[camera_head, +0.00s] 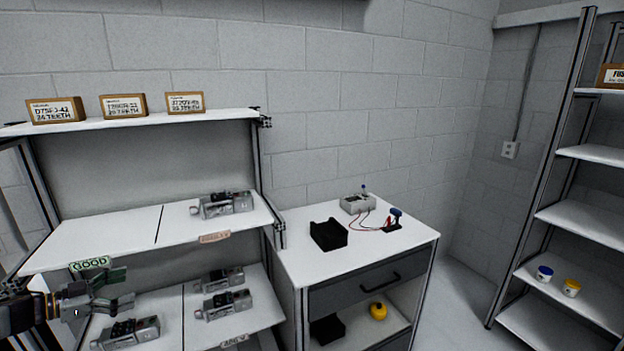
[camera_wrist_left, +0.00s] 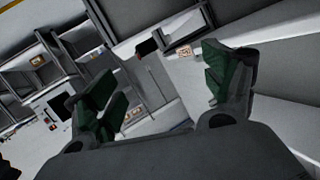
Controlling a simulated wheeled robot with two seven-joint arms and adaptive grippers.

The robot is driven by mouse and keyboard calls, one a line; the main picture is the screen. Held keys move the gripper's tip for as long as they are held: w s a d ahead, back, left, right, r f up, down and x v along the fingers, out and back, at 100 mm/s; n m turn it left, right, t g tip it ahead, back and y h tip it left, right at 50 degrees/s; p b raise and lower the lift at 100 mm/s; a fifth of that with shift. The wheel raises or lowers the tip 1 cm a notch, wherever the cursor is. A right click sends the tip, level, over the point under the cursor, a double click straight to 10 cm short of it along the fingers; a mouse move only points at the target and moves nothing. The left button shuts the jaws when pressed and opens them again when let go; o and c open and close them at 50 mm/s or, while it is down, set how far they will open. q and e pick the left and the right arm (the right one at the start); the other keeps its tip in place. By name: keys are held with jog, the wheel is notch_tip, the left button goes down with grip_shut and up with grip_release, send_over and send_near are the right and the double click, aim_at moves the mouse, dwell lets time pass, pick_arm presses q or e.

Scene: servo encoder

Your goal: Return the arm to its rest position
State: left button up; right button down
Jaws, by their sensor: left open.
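In the left wrist view the two green-padded fingers (camera_wrist_left: 165,88) stand wide apart and empty. A grey servo unit (camera_head: 130,331) lies on the lower shelf just below the gripper, and no contact with it shows. My right gripper is not in the head view.
More servo units lie on the lower shelf (camera_head: 172,318) and one (camera_head: 222,204) on the upper shelf. A white table (camera_head: 290,262) to the right holds a black bin (camera_head: 328,234) and a grey tester box (camera_head: 357,204). Another rack (camera_head: 584,217) stands far right. Floor between is clear.

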pick_arm(q)
jog(key=s+a+f+n+t+y, duration=0.1)
jog(key=a+f+n+y, duration=0.15)
jog(key=f, duration=1.05)
jog(key=s+a+f+n+t+y, duration=0.15)
jog(key=f+y, duration=0.25)
jog(key=f, duration=0.8)
jog(key=s+d+f+n+g+y, duration=0.25)
jog(key=s+f, duration=0.25)
jog(key=f, duration=0.6)
jog(key=s+d+f+n+g+y, duration=0.1)
jog(key=s+d+f, duration=0.2)
jog(key=s+f, duration=0.5)
jog(key=s+d+f+g, duration=0.2)
jog(key=s+d+f, duration=0.3)
jog(key=s+f, duration=0.3)
jog(key=s+d+f+g, duration=0.2)
jog(key=s+d+f, duration=0.4)
jog(key=f, duration=0.3)
jog(key=s+d+f+g, duration=0.2)
jog(key=s+d+f, duration=0.2)
jog(key=s+d, duration=0.5)
jog(key=s+d+f+g, duration=0.3)
jog(key=s+d, duration=0.5)
jog(key=s, duration=0.4)
jog(key=shift+d+f+g+h, duration=0.3)
jog(key=shift+d+f, duration=0.1)
jog(key=shift+n, duration=0.25)
